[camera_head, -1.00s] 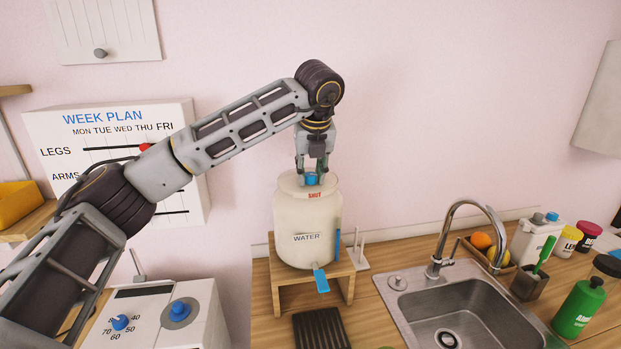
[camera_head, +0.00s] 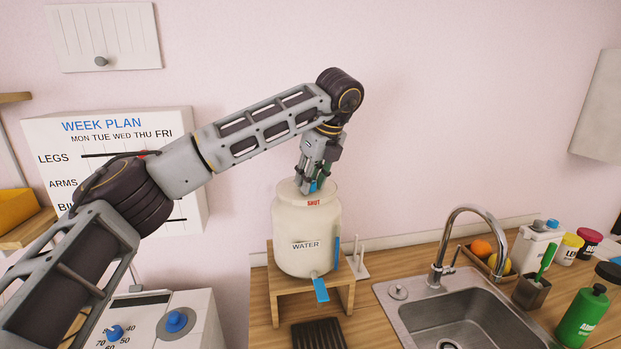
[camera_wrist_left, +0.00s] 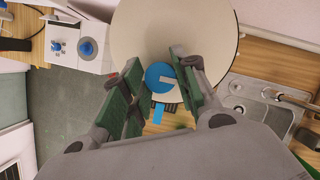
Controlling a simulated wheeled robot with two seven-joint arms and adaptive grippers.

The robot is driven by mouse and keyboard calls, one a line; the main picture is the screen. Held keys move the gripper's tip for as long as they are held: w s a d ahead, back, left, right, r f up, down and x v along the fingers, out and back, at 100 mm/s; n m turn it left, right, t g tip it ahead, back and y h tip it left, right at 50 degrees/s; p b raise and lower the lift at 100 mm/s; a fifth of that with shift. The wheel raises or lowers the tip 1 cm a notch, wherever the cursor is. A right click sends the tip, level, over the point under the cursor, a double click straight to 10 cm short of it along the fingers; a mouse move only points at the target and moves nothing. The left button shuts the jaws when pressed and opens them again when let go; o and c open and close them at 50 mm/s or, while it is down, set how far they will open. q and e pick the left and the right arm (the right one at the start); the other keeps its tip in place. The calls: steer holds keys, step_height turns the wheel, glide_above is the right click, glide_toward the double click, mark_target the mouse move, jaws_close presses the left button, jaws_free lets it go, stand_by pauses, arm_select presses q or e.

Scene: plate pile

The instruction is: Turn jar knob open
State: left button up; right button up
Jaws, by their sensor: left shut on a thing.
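The cream jar (camera_head: 306,235) labelled WATER stands upright on a small wooden stand (camera_head: 283,287). Red lettering SHUT (camera_head: 313,203) shows at the front of its top. Its blue knob (camera_head: 313,186) is on top, mostly hidden by my left gripper (camera_head: 308,186) in the head view. In the left wrist view the blue knob (camera_wrist_left: 160,77) sits between the green-padded fingers of my left gripper (camera_wrist_left: 160,85), which is shut on it. The gripper comes down tilted from the upper right. A blue spout (camera_head: 320,290) is low on the jar's front. My right gripper is not in view.
A sink (camera_head: 440,320) with a curved faucet (camera_head: 445,240) is right of the jar. Further right stand a green bottle (camera_head: 581,317) and several containers. A white appliance (camera_head: 160,322) with blue knobs is at lower left. A dark grate (camera_head: 319,334) lies before the stand.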

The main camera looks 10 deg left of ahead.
arm_select(q)
steer(key=o, duration=1)
steer(key=v, duration=1.2)
stand_by(0.4)
stand_by(0.4)
